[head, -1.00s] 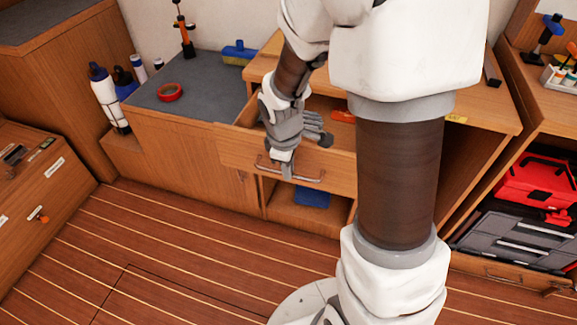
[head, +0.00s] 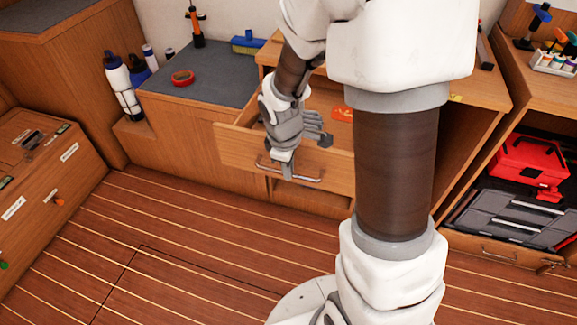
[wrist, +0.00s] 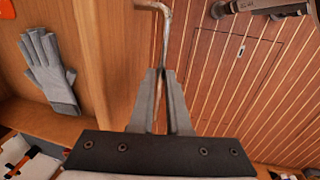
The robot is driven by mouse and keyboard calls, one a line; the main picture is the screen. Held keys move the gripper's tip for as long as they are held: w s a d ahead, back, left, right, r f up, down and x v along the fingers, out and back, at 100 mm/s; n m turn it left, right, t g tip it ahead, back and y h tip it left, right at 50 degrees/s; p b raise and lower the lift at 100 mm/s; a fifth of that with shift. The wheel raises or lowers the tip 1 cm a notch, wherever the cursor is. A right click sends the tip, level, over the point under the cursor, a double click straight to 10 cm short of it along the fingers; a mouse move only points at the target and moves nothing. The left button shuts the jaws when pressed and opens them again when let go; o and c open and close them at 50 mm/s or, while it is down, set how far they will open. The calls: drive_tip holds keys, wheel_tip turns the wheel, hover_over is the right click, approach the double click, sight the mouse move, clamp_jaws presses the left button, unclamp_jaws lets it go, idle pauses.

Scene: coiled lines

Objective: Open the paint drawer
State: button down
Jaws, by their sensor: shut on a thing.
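The wooden drawer (head: 235,150) under the counter is pulled out, with its inside showing from above. Its metal bar handle (head: 312,179) runs along the front face. My gripper (head: 287,172) points down at the handle, left of its middle. In the wrist view my gripper (wrist: 161,75) has its fingers closed on the handle (wrist: 166,32). A grey glove (head: 315,127) lies in the drawer beside my gripper; it also shows in the wrist view (wrist: 50,72). An orange item (head: 342,113) lies further back. My arm hides the drawer's right part.
The plank floor (head: 190,235) in front of the drawer is clear. A grey-topped counter (head: 215,75) with red tape (head: 182,77) stands left. Another drawer unit (head: 50,185) is at far left. A red toolbox (head: 530,160) sits on the right shelf.

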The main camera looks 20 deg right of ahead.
drive_tip(key=shift+s+a, duration=0.2)
drive_tip(key=shift+s, duration=0.05)
idle(0.4)
drive_tip(key=c, duration=0.9)
unclamp_jaws()
drive_tip(key=shift+r, duration=0.1)
drive_tip(key=s+r+p, duration=0.1)
drive_tip(key=r+p, duration=0.1)
drive_tip(key=r, duration=0.3)
drive_tip(key=s+a+r+p, duration=0.1)
drive_tip(key=r, duration=0.5)
drive_tip(key=a+r+p, duration=0.1)
drive_tip(key=r+p, duration=0.1)
drive_tip(key=r, duration=0.4)
drive_tip(key=shift+s+p, duration=0.35)
drive_tip(key=shift+s, duration=0.05)
